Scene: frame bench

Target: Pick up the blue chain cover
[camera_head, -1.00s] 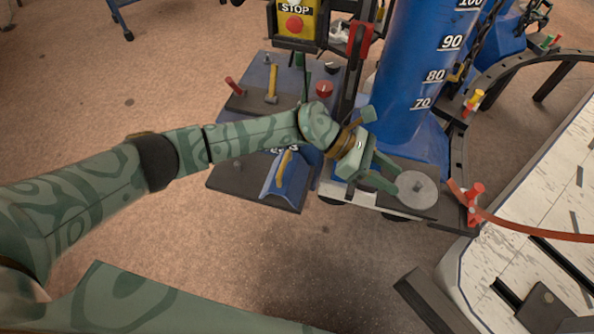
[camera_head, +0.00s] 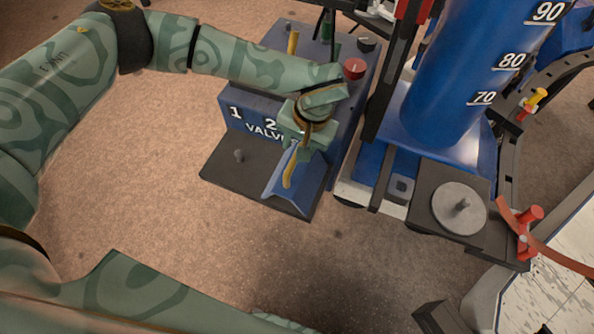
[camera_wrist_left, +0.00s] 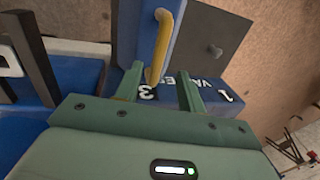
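The blue chain cover (camera_head: 312,190) is a bent blue sheet with a yellow bar handle (camera_head: 289,168). It rests on a dark plate in front of the blue valve box. In the left wrist view the cover (camera_wrist_left: 136,30) is at the top, and its yellow handle (camera_wrist_left: 166,42) runs down toward the space between my fingers. My left gripper (camera_head: 300,142) is above the handle's upper end. Its two green fingers (camera_wrist_left: 160,74) are apart, with the handle's end showing between them; no grip shows. My right gripper is out of view.
The valve box (camera_head: 247,122) stands behind the cover, with a red knob (camera_head: 354,68) on top. A big blue cylinder (camera_head: 455,75) and a plate with a grey disc (camera_head: 459,208) are at right. Brown floor (camera_head: 130,190) is open at left.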

